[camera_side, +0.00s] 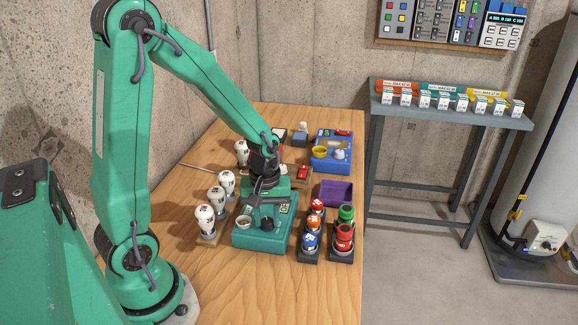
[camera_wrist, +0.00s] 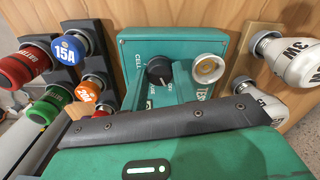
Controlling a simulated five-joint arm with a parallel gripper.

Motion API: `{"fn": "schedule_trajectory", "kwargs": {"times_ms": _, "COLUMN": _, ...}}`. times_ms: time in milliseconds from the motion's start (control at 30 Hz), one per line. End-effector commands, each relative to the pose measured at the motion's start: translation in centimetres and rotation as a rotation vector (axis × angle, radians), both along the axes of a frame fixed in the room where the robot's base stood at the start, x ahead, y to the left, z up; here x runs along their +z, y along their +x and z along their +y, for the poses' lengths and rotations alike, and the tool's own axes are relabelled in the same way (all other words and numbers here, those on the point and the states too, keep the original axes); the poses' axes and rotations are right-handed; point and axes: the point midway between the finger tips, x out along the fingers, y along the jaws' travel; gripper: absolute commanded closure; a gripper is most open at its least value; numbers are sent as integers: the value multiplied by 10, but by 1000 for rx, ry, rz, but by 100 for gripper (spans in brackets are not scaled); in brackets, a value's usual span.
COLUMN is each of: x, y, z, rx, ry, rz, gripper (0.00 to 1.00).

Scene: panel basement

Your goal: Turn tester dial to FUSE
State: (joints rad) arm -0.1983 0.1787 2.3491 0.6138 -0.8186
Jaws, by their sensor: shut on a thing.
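The tester (camera_side: 262,236) is a teal box on the wooden bench in the side view. It also shows in the wrist view (camera_wrist: 222,43), with a round metal socket (camera_wrist: 208,68) beside its dial. The black dial (camera_wrist: 158,71) sits among printed labels; CELL is readable to its left in the picture. Lettering close to the dial is partly covered, and I cannot tell which label the dial points at. My gripper (camera_side: 265,205) is low over the tester. Its teal fingers reach the dial in the wrist view (camera_wrist: 168,86) and are shut on it.
White bulbs (camera_side: 205,216) stand left of the tester. Fuses, including a blue 15A one (camera_wrist: 70,48), stand in dark holders to its right. A purple tray (camera_side: 337,193) and a blue box (camera_side: 332,160) are farther back. The bench's front is clear.

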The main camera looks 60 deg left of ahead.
Motion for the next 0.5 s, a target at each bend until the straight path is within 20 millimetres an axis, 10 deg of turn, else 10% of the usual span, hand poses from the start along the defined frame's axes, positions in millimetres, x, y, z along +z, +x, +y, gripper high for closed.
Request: {"fn": "schedule_trajectory", "kwargs": {"times_ms": 500, "x": 1, "y": 0, "z": 0, "rx": -237, "ry": 0, "rz": 0, "gripper": 94}}
